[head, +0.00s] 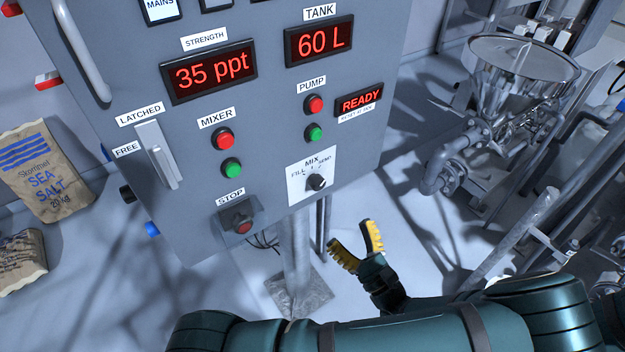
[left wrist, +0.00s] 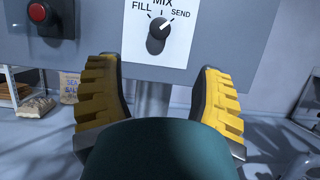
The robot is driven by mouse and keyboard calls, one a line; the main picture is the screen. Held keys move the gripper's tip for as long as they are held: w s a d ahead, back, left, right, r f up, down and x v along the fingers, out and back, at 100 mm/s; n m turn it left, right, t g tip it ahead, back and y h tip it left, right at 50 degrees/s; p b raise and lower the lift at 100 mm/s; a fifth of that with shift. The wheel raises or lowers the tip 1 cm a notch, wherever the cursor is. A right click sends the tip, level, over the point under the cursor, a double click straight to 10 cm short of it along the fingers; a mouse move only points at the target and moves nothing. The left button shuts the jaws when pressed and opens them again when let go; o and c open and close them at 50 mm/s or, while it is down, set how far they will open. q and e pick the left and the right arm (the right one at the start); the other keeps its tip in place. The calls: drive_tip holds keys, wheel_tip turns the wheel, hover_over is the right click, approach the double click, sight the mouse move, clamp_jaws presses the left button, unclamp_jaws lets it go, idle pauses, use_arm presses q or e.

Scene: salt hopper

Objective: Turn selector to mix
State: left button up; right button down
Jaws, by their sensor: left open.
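The selector (head: 316,182) is a small black knob on a white plate marked FILL, MIX and SEND, low on the grey control panel. It also shows in the left wrist view (left wrist: 157,38), where its white pointer mark leans up and right, toward the SEND side. MIX is the top label. My left gripper (head: 354,236) is open and empty, below and a little right of the selector in the head view. In the left wrist view the yellow-padded fingers (left wrist: 160,68) stand apart, with the knob beyond and above the gap, untouched. My right gripper is not in view.
A red STOP button (head: 241,222) sits left of the selector. Red and green PUMP buttons (head: 314,133) are above it. A latch handle (head: 158,158) is at the panel's left. A metal hopper (head: 520,65) stands right. Displays read 35 ppt, 60 L and READY.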

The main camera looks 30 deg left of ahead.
sight(320, 187)
use_arm(q)
drive_tip(key=x, duration=1.3)
drive_tip(key=shift+a+b, duration=0.25)
drive_tip(key=shift+b, duration=0.05)
clamp_jaws()
